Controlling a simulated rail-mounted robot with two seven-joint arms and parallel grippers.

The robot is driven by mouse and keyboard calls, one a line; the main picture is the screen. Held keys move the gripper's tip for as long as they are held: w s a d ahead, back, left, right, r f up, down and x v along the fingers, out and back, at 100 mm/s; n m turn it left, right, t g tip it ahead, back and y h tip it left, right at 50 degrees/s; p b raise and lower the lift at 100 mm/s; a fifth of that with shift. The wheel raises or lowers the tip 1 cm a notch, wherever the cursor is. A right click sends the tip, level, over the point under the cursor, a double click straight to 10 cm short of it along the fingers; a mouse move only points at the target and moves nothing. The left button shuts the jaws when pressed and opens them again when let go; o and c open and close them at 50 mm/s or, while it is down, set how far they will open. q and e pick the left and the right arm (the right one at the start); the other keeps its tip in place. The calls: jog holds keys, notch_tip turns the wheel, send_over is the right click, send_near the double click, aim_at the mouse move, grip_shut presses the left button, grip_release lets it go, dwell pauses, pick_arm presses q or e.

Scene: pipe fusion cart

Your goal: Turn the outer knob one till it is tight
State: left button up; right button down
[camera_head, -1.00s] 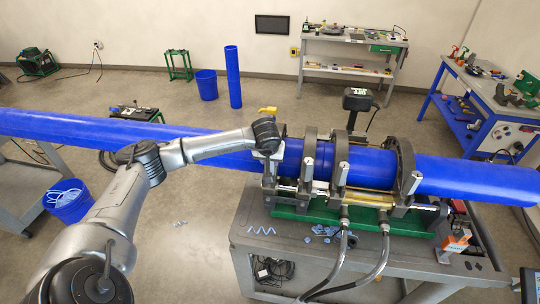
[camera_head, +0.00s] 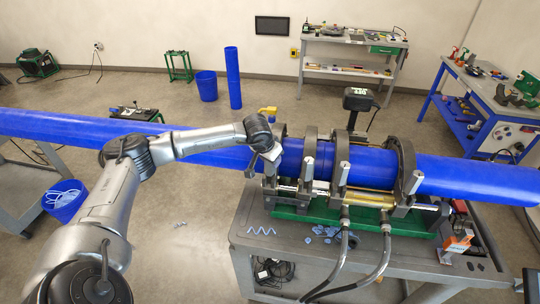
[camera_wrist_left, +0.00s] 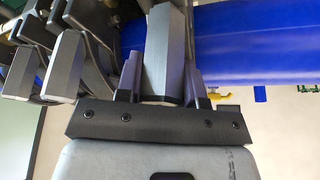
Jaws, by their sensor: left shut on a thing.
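The outer knob (camera_wrist_left: 166,38) is a grey faceted post on the leftmost clamp ring of the pipe fusion cart. In the left wrist view it stands between the two fingers of my left gripper (camera_wrist_left: 163,72), which is shut on it. In the head view my left gripper (camera_head: 272,156) reaches down to this knob from the left, tilted, and mostly hides it. Whether the knob is tight cannot be seen. Other clamp knobs (camera_head: 308,168) stand to the right; they also show in the left wrist view (camera_wrist_left: 66,66). My right gripper is in neither view.
The blue pipe (camera_head: 465,175) runs through the clamp rings (camera_head: 404,165) and passes behind my left arm. Hoses (camera_head: 343,262) hang at the front of the grey cart (camera_head: 243,238). Blue shavings (camera_head: 322,232) lie on its top. A yellow fitting (camera_head: 268,110) shows behind the gripper.

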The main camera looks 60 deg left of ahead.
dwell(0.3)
pick_arm(q)
jog(key=shift+d+m+h, duration=0.1)
jog(key=shift+m+h, duration=0.5)
jog(key=shift+m, duration=1)
jog(key=o, duration=1.7)
jog(key=shift+p+v, duration=0.7)
jog(key=shift+v, duration=1.3)
jog(key=shift+p+v, duration=0.35)
jog(key=shift+v, duration=0.65)
